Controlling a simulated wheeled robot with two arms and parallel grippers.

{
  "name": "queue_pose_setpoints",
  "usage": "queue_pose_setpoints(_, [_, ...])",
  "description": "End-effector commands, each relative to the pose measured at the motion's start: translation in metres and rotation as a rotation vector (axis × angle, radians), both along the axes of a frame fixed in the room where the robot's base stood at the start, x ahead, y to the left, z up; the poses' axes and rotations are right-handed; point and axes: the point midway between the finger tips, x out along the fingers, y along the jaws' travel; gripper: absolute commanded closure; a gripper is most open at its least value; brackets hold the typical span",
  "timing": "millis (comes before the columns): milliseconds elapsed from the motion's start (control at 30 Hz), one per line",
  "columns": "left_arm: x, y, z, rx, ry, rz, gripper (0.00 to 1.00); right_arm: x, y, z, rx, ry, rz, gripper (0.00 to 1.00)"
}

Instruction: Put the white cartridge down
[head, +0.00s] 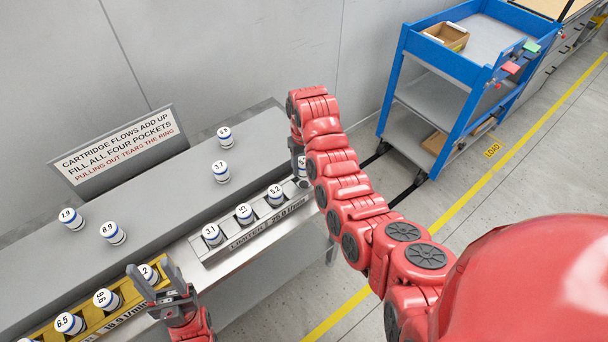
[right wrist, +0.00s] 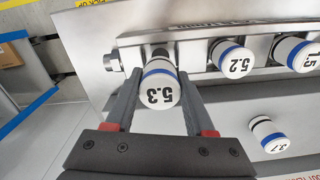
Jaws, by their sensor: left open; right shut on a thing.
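The white cartridge marked 5.3 (right wrist: 158,88), with a blue band, is between the fingers of my right gripper (right wrist: 155,95), which is shut on it. It is at the end pocket of the silver LIMITER rack (head: 215,248), beside the 5.2 cartridge (right wrist: 232,58). I cannot tell whether it rests on the pocket floor. In the head view my arm hides most of my right gripper (head: 299,155), with a bit of the cartridge (head: 302,166) showing. My left gripper (head: 152,268) is open and empty in front of the yellow rack (head: 130,300).
The LIMITER rack also holds the 3.1 cartridge (head: 212,234) and others. The yellow rack holds several cartridges. Loose cartridges stand on the grey bench (head: 165,205), including 3.7 (head: 221,172) and 8.9 (head: 112,233). A sign (head: 118,145) stands behind. A blue cart (head: 450,90) is at right.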

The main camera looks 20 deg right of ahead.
Motion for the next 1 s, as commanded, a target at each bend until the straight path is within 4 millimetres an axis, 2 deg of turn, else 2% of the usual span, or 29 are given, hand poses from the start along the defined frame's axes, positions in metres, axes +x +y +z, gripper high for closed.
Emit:
queue_pose_setpoints(100, [0.0,0.0,0.017,0.0,-0.001,0.0,0.5,-0.003,0.0,-0.013,0.001,0.008,0.0,1.0])
queue_pose_setpoints(233, [0.0,0.0,0.022,0.0,-0.001,0.0,0.5,-0.002,0.0,-0.028,0.0,0.006,0.001,1.0])
queue_pose_setpoints(1000, [0.0,0.0,0.012,0.0,-0.001,0.0,0.5,-0.001,0.0,-0.047,0.0,0.002,0.001,1.0])
